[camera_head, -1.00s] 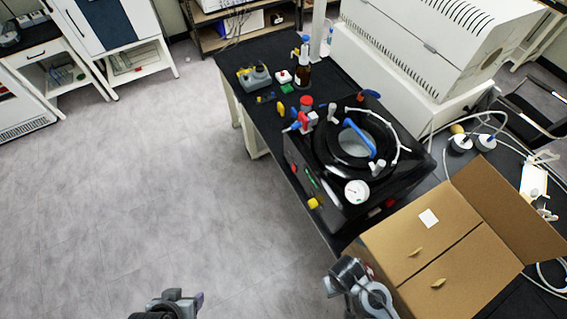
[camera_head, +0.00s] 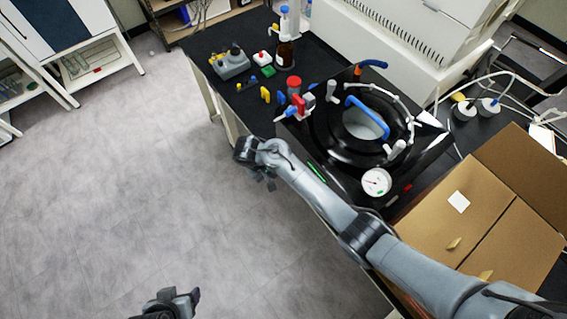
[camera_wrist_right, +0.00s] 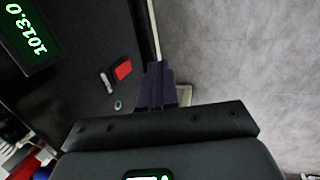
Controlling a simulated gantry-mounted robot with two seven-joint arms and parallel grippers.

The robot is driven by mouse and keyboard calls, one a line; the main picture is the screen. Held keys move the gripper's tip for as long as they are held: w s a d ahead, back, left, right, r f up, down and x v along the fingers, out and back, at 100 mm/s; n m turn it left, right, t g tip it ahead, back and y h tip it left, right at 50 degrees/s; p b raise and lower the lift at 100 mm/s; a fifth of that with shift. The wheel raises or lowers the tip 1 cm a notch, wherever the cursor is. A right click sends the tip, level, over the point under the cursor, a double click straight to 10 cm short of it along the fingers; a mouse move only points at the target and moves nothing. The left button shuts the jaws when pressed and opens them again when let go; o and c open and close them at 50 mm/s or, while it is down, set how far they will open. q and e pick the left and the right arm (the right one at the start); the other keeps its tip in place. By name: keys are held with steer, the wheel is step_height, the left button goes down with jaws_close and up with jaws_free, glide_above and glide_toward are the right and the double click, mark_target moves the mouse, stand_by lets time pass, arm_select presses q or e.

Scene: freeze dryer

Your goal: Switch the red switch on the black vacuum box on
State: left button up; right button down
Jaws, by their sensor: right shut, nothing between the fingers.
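The black vacuum box (camera_head: 425,150) stands on the dark bench in the head view, with a round chamber, a blue handle (camera_head: 366,112) and a white dial gauge (camera_head: 376,182) on top. In the right wrist view its dark front panel (camera_wrist_right: 70,110) carries a green display (camera_wrist_right: 27,36) reading 1013.0 and a red switch (camera_wrist_right: 122,70). The switch is hidden by my right arm in the head view. My right gripper (camera_head: 270,184) is shut and empty. In the wrist view its fingertips (camera_wrist_right: 156,72) are right of the red switch, apparently apart from it. My left gripper (camera_head: 178,297) is at the bottom edge.
An open cardboard box (camera_head: 478,215) stands on the bench to the right, beside my right arm. The grey floor (camera_head: 130,190) to the left is clear.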

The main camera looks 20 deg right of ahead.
steer(key=shift+t, duration=0.4)
steer(key=w+r, duration=0.3)
steer(key=shift+a, duration=0.1)
steer(key=w+d+f+b, duration=0.1)
steer(key=w+d+f, duration=0.1)
steer(key=d+f, duration=0.5)
steer(key=shift+f+b, duration=0.35)
steer(key=shift+f, duration=1.1)
